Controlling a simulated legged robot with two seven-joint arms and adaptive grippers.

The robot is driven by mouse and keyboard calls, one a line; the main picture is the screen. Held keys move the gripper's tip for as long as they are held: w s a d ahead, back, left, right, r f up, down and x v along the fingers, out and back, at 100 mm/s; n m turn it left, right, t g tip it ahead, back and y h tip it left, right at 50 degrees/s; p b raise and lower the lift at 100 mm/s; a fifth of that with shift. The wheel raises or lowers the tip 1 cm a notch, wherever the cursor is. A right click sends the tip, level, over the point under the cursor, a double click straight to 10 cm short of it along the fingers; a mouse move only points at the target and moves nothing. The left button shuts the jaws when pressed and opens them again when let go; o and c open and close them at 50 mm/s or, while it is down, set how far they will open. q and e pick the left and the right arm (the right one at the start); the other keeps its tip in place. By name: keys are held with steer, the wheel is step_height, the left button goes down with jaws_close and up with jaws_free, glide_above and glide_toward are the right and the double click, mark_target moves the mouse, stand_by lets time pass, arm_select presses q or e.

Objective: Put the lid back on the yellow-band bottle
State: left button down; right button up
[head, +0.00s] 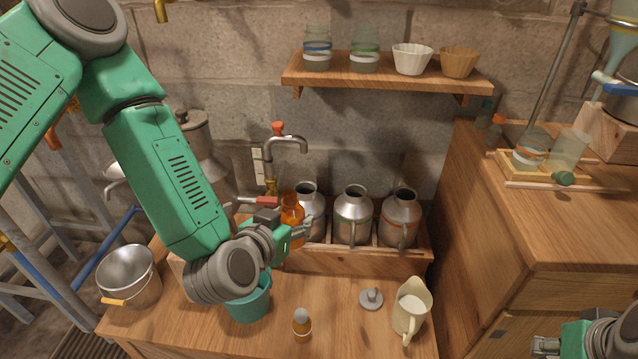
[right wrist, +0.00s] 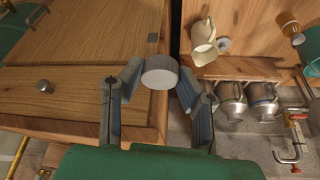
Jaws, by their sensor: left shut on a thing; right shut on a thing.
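My left gripper (head: 300,230) is shut around an amber bottle (head: 291,208), held roughly upright in front of the metal cans. I cannot make out a yellow band on it; the fingers cover part of it. My right gripper (right wrist: 155,90) is shut on a pale grey round piece (right wrist: 160,72), which looks like a lid, off to the right of the table. In the head view the right gripper (head: 545,346) shows only at the bottom right corner. A small brown bottle (head: 302,326) with a grey top stands at the table's front.
A knobbed grey lid (head: 371,299) lies beside a cream pitcher (head: 411,308). A teal pot (head: 248,303) stands under my left wrist. Metal cans (head: 353,217) stand in a wooden rack below a tap (head: 287,143). A wooden cabinet (head: 560,225) rises at right.

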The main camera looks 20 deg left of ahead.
arm_select(q)
steer(key=s+d+f+m+g+h, duration=0.1)
steer(key=d+m+h, duration=0.3)
steer(key=d, duration=0.4)
steer(key=s+d+f+m+g+h, duration=0.1)
steer(key=d+m+g+h, duration=0.1)
steer(key=d, duration=0.6)
steer(key=shift+d+m+h, duration=0.2)
steer(key=shift+m+h, duration=0.7)
steer(key=shift+h, duration=0.3)
steer(key=shift+s, duration=0.1)
steer(key=shift+a, duration=0.1)
arm_select(e)
steer(key=w+a+r+n+g+y, duration=0.1)
steer(key=a+r+n, duration=0.3)
steer(key=a, duration=0.5)
steer(key=w+a+r+n+g+y, duration=0.1)
steer(key=w+a+r+n, duration=0.2)
steer(key=a+r, duration=0.3)
steer(key=w+a+r+n+y, duration=0.2)
steer(key=a+r+n, duration=0.3)
steer(key=a, duration=0.9)
steer(key=shift+w+r+n+g, duration=0.25)
steer(key=shift+n+g, duration=0.15)
steer(key=shift+n, duration=0.1)
steer(key=shift+a, duration=0.15)
steer(key=shift+f, duration=0.1)
steer(key=shift+f, duration=1.95)
